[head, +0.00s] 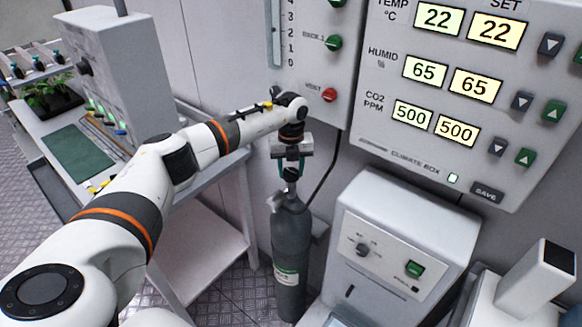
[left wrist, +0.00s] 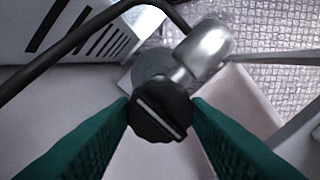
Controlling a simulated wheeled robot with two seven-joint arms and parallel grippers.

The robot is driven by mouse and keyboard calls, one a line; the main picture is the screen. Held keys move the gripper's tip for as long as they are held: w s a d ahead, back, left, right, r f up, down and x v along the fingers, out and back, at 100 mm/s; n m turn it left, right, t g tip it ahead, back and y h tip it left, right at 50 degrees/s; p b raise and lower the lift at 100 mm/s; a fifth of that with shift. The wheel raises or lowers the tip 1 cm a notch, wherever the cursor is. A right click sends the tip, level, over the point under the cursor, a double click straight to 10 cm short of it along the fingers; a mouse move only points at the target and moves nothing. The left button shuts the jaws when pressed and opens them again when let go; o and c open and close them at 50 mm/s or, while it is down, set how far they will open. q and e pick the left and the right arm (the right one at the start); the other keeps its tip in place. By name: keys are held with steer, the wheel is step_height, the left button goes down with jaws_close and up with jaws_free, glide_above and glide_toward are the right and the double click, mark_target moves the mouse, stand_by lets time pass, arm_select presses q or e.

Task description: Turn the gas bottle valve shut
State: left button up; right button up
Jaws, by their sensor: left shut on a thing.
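The gas bottle (head: 289,255) is a tall dark grey cylinder with a pale label, standing upright below the wall panels. Its valve (left wrist: 160,113) shows in the left wrist view as a black knob with a white line across its top. The line runs from upper left to lower right. My left gripper (left wrist: 161,112) is shut on the black knob, with one green finger on each side. In the head view my left gripper (head: 291,168) points down at the bottle's top and hides most of the knob. My right gripper is not in view.
A climate box panel (head: 420,166) hangs on the wall at the right. A grey machine with a green switch (head: 380,255) stands close right of the bottle. A white table (head: 201,238) stands left. A black hose (left wrist: 75,55) runs near the valve.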

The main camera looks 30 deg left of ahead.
mark_target(291, 172)
arm_select(q)
steer(key=shift+r, duration=0.1)
stand_by(0.4)
steer(key=o, duration=1)
steer(key=shift+c, duration=0.2)
step_height(291, 172, up, 12)
steer(key=b, duration=0.3)
